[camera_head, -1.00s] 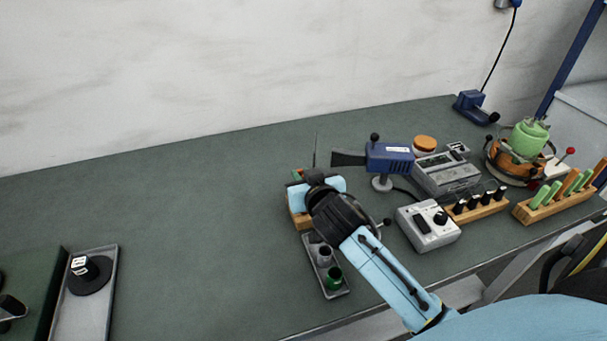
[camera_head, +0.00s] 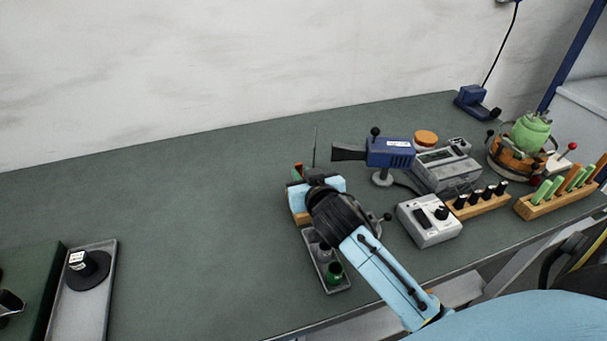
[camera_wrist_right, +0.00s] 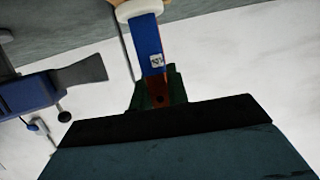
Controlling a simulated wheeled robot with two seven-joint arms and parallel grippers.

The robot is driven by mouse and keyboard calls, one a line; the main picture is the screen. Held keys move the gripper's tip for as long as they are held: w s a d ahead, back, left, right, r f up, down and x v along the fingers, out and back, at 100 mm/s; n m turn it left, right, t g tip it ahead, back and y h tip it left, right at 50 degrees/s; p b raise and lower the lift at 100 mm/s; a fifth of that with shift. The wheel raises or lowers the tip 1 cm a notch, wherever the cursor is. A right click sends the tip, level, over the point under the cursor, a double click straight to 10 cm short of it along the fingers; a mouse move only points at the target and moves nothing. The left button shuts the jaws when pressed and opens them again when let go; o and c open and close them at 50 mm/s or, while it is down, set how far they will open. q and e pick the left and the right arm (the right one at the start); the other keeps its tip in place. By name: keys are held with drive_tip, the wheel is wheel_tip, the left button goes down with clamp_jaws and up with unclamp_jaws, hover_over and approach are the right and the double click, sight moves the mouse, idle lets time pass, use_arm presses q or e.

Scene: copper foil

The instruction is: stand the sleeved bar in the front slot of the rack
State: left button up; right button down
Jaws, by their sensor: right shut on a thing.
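My right gripper (camera_head: 306,186) is at the middle of the bench, beside and above a small wooden block (camera_head: 299,218) that I take for the rack; its slots are hidden. In the right wrist view, the sleeved bar (camera_wrist_right: 149,45) shows a blue sleeve with a small printed label, a pale collar at one end and a reddish part at the gripper. My right gripper (camera_wrist_right: 158,92) is shut on it there. In the head view, the bar is mostly hidden by the gripper and wrist. Whether it touches the block cannot be told.
A grey tray with small bottles (camera_head: 334,272) lies just in front of the block. A blue tool on a stand (camera_head: 390,154), a grey control box (camera_head: 429,220) and wooden holders (camera_head: 477,207) are to the right.

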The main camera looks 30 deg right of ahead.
drive_tip(key=shift+f, duration=0.2)
idle(0.5)
drive_tip(key=shift+f, duration=0.4)
drive_tip(key=c, duration=1.3)
unclamp_jaws()
drive_tip(key=v, duration=1.3)
drive_tip(key=shift+s+a+r, duration=0.1)
drive_tip(key=shift+s+r, duration=0.05)
drive_tip(key=shift+s, duration=0.05)
drive_tip(key=o, duration=0.3)
drive_tip(key=shift+o, duration=0.2)
